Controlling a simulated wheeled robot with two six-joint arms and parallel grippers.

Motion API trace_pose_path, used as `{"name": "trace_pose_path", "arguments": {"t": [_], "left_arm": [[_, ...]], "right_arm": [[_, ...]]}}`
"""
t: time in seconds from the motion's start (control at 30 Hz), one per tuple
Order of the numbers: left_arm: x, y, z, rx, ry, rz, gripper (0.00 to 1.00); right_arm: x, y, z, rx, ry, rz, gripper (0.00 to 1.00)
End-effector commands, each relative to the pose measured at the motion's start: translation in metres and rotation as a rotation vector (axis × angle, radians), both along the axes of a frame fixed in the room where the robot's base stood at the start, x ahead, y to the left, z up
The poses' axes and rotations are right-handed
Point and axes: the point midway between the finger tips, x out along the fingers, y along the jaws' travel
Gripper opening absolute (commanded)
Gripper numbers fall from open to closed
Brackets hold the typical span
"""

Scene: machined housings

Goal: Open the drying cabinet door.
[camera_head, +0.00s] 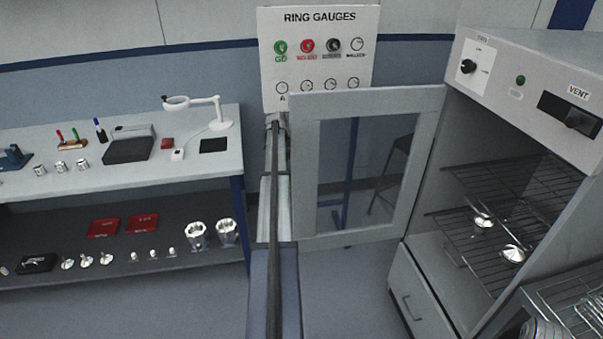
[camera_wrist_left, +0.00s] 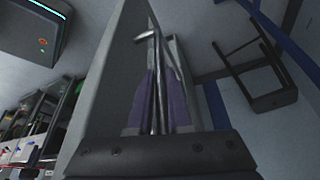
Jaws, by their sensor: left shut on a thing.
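The drying cabinet (camera_head: 530,90) stands at the right in the head view. Its door (camera_head: 300,170), a grey frame with a window, stands swung wide open to the left, and the wire shelves inside are exposed. In the wrist view, my left gripper (camera_wrist_left: 158,72) is shut on the door's metal bar handle (camera_wrist_left: 154,40), with the purple fingers on either side of it. In the head view my left arm reaches up to the door's free left edge, and the handle and fingertips are hard to make out there. My right gripper is in neither view.
A workbench (camera_head: 90,182) with gauges and tools stands at the left, with a lower shelf (camera_head: 110,270) of metal parts. A ring gauges board (camera_head: 318,60) hangs behind the door. Metal parts lie on the cabinet's wire shelf (camera_head: 490,230). A stool (camera_wrist_left: 262,80) stands beyond the door.

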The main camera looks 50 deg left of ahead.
Motion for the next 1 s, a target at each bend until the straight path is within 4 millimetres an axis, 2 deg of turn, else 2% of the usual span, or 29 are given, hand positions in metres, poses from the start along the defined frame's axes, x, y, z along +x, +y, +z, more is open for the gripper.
{"name": "trace_pose_path", "arguments": {"t": [0.17,0.2,0.43,0.77,1.0], "left_arm": [[0.001,-0.001,0.0,0.0,0.0,-0.001,0.0],[0.001,-0.002,0.0,0.0,0.0,-0.001,0.21],[0.001,-0.001,0.0,-0.001,-0.001,-0.002,0.47],[0.001,0.0,0.002,0.0,-0.001,-0.002,0.47],[-0.003,0.004,0.019,0.0,-0.001,-0.001,0.47]], "right_arm": [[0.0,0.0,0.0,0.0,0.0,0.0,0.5],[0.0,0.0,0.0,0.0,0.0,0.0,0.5],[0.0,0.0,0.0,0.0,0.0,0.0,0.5],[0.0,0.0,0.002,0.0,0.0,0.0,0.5],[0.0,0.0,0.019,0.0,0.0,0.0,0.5]]}}
